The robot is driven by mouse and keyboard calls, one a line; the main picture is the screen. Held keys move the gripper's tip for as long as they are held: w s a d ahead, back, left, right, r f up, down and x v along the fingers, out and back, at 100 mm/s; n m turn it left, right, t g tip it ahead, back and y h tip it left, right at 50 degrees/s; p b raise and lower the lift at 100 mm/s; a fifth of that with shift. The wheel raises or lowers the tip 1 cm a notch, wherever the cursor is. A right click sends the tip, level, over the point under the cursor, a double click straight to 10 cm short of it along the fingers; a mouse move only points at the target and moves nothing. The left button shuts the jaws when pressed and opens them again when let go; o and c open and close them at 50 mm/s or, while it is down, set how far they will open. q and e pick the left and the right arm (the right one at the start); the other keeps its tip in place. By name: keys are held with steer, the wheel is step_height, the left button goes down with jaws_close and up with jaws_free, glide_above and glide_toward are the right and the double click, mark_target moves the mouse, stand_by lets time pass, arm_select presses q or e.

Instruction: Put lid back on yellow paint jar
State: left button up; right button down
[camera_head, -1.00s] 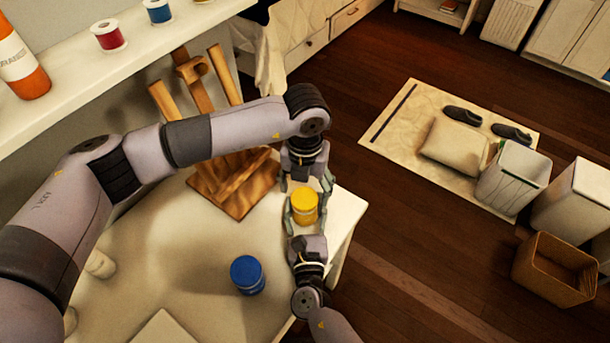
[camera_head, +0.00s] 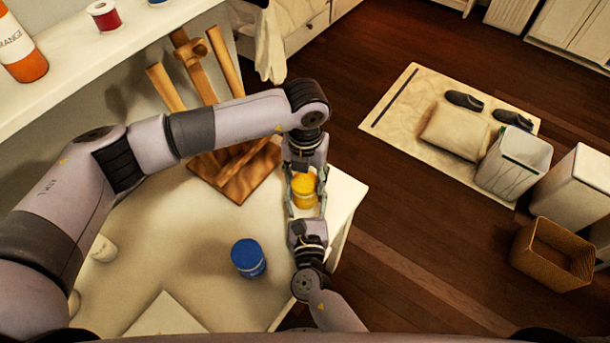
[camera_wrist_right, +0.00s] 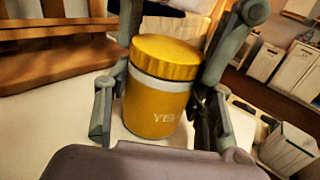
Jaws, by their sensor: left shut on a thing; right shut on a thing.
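The yellow paint jar (camera_wrist_right: 152,108) stands upright near the right end of the white table, with a white band near its top. Its yellow ribbed lid (camera_wrist_right: 168,56) sits on top of it; I cannot tell if it is fully seated. In the head view, the jar and lid show as one yellow shape (camera_head: 304,190) between my two grippers. My left gripper (camera_head: 304,177) reaches in from the far side and is shut on the lid. My right gripper (camera_head: 306,206) comes from the near side and is shut on the jar, with a finger on each side. The fingers hide parts of both.
A blue jar (camera_head: 248,258) stands on the table (camera_head: 205,235) left of my right gripper. A wooden easel (camera_head: 235,172) stands behind, below my left arm. A shelf (camera_head: 60,75) with an orange bottle (camera_head: 20,45) is at upper left. The table's right edge is close.

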arm_select(q)
steer(key=c, duration=0.5)
steer(key=m, duration=0.6)
arm_select(e)
steer(key=shift+a, duration=0.1)
arm_select(q)
steer(key=m, duration=1)
steer(key=o, duration=1.3)
steer(key=shift+o, duration=0.2)
